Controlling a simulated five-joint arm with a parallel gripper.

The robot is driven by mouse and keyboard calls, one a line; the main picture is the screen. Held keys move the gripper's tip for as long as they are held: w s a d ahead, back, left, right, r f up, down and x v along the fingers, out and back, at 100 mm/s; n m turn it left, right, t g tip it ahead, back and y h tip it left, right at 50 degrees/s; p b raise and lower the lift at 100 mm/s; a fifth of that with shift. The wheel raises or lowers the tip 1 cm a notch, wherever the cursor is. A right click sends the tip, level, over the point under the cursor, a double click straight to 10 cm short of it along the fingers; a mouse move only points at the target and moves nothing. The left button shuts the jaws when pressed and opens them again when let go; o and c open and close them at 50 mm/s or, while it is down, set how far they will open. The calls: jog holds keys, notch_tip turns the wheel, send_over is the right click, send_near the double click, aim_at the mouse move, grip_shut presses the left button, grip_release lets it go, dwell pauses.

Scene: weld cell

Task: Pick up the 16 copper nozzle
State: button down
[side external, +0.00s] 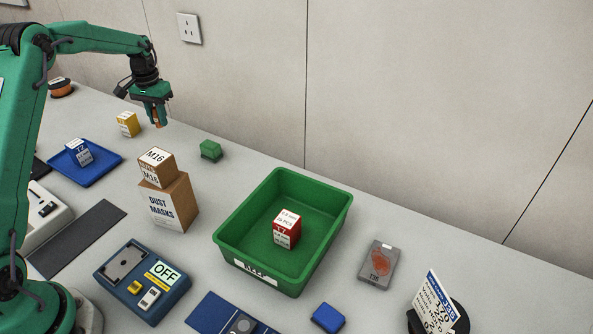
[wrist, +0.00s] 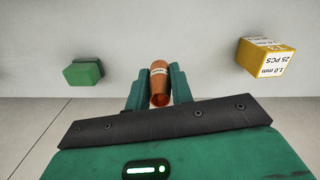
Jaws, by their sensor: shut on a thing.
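The copper nozzle (wrist: 159,88) is an orange-brown tapered tube with a pale label band, seen between my fingers in the wrist view; the print on it is too small to read. My gripper (wrist: 154,92) is shut on it, one green finger on each side. In the side view my gripper (side external: 157,108) is at the upper left, pointing down, with the copper nozzle (side external: 158,121) sticking out below the fingers. It appears held above the table, behind the cardboard boxes.
A green block (side external: 210,150) and a yellow box (side external: 128,124) stand near the gripper. An M16 box (side external: 157,168) sits on a dust mask carton (side external: 168,205). A green bin (side external: 232,229) holds a red box (side external: 287,229). A blue tray (side external: 103,170) lies left.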

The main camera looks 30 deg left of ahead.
jog(key=shift+d+r, duration=0.45)
jog(key=shift+d, duration=0.3)
jog(key=shift+d+r, duration=0.45)
jog(key=shift+d, duration=0.35)
jog(key=shift+d+r, duration=0.45)
jog(key=shift+d, duration=0.3)
